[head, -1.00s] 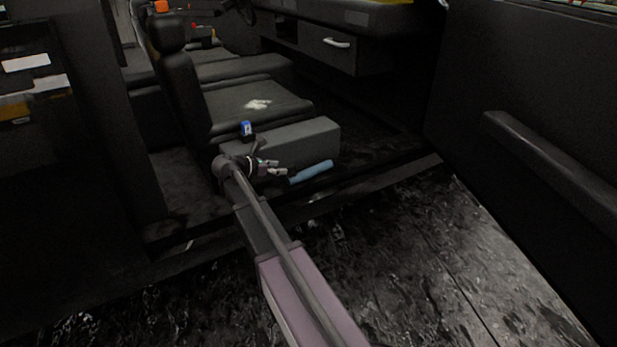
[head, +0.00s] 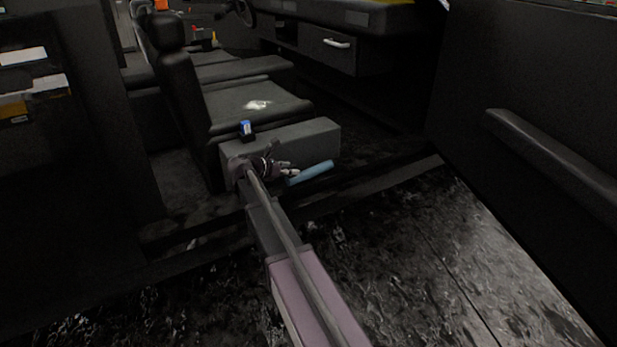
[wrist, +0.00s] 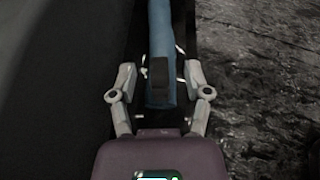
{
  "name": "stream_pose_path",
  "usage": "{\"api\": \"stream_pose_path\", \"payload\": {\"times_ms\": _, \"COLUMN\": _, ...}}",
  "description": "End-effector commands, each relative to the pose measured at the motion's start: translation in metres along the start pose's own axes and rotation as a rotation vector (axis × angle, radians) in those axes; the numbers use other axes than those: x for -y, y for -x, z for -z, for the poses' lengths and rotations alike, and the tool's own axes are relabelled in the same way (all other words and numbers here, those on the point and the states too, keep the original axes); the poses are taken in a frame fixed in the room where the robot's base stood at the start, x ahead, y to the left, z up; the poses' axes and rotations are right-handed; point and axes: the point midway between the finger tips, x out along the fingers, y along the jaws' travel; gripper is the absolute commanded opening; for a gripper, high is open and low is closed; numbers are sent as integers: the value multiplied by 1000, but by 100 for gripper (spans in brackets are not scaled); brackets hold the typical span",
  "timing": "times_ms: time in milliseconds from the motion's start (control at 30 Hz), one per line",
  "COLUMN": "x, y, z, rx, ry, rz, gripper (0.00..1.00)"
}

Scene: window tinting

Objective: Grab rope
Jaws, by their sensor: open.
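The only rope-like thing I see is a blue, rounded, elongated piece (head: 310,173), lying low beside the front of the seat base near the door sill. I cannot tell for sure that it is the rope. In the wrist view my gripper (wrist: 161,82) is open, with one finger on each side of the blue piece and gaps between.
A seat (head: 250,108) with a white patch (head: 257,104) stands behind the grey seat base (head: 300,140). The open door (head: 540,130) is at the right. The dark floor (head: 400,260) in front is clear.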

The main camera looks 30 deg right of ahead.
Motion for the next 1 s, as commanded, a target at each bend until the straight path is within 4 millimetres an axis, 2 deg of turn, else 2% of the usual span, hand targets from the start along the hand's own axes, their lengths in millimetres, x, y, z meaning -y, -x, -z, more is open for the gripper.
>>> {"api": "stream_pose_path", "payload": {"times_ms": 33, "x": 0, "y": -6, "z": 1, "rx": 0, "ry": 0, "rz": 1, "gripper": 63}}
{"api": "stream_pose_path", "payload": {"times_ms": 200, "x": 0, "y": -13, "z": 0, "rx": 0, "ry": 0, "rz": -1, "gripper": 63}}
{"api": "stream_pose_path", "payload": {"times_ms": 733, "x": 0, "y": -13, "z": 0, "rx": 0, "ry": 0, "rz": -1, "gripper": 63}}
{"api": "stream_pose_path", "payload": {"times_ms": 933, "x": 0, "y": -13, "z": 0, "rx": 0, "ry": 0, "rz": -1, "gripper": 3}}
{"api": "stream_pose_path", "payload": {"times_ms": 1000, "x": 0, "y": -13, "z": 0, "rx": 0, "ry": 0, "rz": -1, "gripper": 0}}
